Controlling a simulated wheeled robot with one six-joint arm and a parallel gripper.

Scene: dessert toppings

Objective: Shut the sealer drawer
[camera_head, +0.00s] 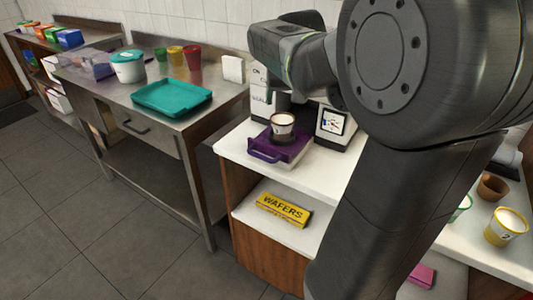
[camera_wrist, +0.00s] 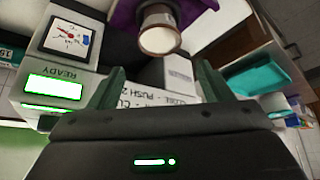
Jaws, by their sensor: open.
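The sealer (camera_head: 262,92) is a white machine at the back of the white counter, partly hidden behind my arm. Its purple drawer (camera_head: 290,150) sticks out in front, with a purple handle (camera_head: 263,156) at its front. A cup with pale contents (camera_head: 282,123) stands upright in the drawer's dark holder. The wrist view shows the purple drawer (camera_wrist: 124,20) and the cup (camera_wrist: 160,38) at the top, beyond my fingers. My gripper (camera_wrist: 159,82) is open and empty in front of the sealer's lettered face. In the head view its fingers are hard to make out above the cup.
A dial panel (camera_head: 332,124) stands right of the drawer; a green display reads READY (camera_wrist: 55,88). A yellow WAFERS box (camera_head: 283,210) lies on the shelf below. Cups (camera_head: 505,227) stand at right.

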